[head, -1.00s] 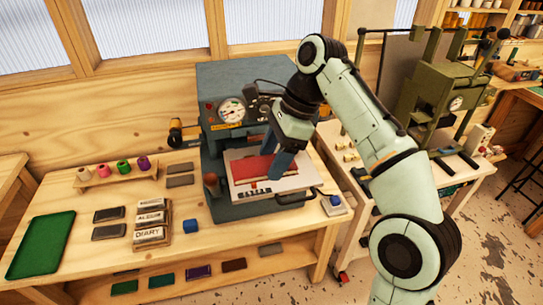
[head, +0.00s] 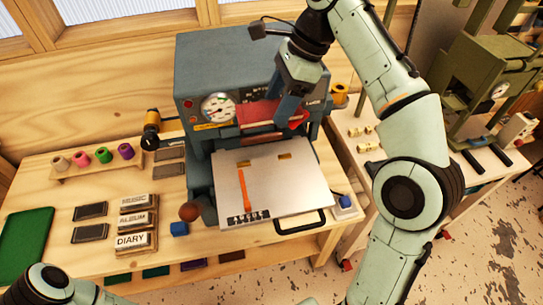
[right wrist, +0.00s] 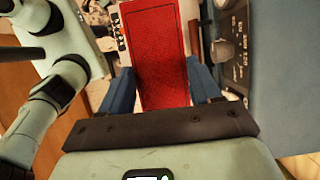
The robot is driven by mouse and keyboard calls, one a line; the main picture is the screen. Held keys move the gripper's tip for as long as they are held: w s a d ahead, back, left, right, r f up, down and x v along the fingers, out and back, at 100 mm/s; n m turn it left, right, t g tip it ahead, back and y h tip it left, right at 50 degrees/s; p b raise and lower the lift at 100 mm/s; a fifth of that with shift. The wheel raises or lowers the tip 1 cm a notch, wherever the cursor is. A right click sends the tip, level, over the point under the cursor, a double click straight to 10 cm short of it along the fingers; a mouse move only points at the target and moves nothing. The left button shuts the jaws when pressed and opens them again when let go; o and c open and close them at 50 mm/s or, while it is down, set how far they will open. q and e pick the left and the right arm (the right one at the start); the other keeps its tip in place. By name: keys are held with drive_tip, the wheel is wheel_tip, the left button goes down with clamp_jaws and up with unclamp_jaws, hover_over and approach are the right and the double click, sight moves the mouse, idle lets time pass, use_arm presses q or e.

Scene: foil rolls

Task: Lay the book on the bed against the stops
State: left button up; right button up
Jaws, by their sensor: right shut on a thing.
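The red book (head: 262,111) is in my right gripper (head: 284,108), raised in front of the grey press's upper body and above the rear of the bed. In the right wrist view the book's red cover (right wrist: 157,60) lies between the two blue fingers of the right gripper (right wrist: 162,88), which is shut on it. The bed (head: 300,195) is a bare metal plate with an orange strip (head: 244,188) on it. Two small brass stops (head: 285,156) (head: 245,164) sit toward its back edge. My left gripper is out of view.
The press (head: 190,85) stands behind the bed, with a gauge (head: 218,107). A row of type (head: 249,215) lies at the bed's front edge, above a black handle (head: 300,224).

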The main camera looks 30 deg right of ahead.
drive_tip(key=shift+w+f, duration=0.1)
drive_tip(key=shift+f, duration=0.35)
hover_over(272, 173)
drive_tip(key=d, duration=0.1)
wheel_tip(272, 173, down, 5)
drive_tip(key=f, duration=0.2)
drive_tip(key=f+b, duration=0.1)
drive_tip(key=f, duration=0.2)
drive_tip(key=f+b, duration=0.1)
drive_tip(key=f, duration=0.2)
drive_tip(key=shift+s+d+f, duration=0.2)
drive_tip(key=shift+s+f, duration=0.05)
drive_tip(key=shift+s, duration=0.05)
drive_tip(key=shift+s+f, duration=0.15)
drive_tip(key=shift+f, duration=0.25)
drive_tip(key=shift+w+f, duration=0.2)
drive_tip(key=shift+f, duration=0.25)
wheel_tip(272, 173, down, 4)
drive_tip(key=shift+w+r+b, duration=0.1)
drive_tip(key=shift+r+b, duration=0.1)
drive_tip(key=shift+b, duration=0.35)
drive_tip(key=shift+f, duration=0.3)
drive_tip(key=o, duration=1.1)
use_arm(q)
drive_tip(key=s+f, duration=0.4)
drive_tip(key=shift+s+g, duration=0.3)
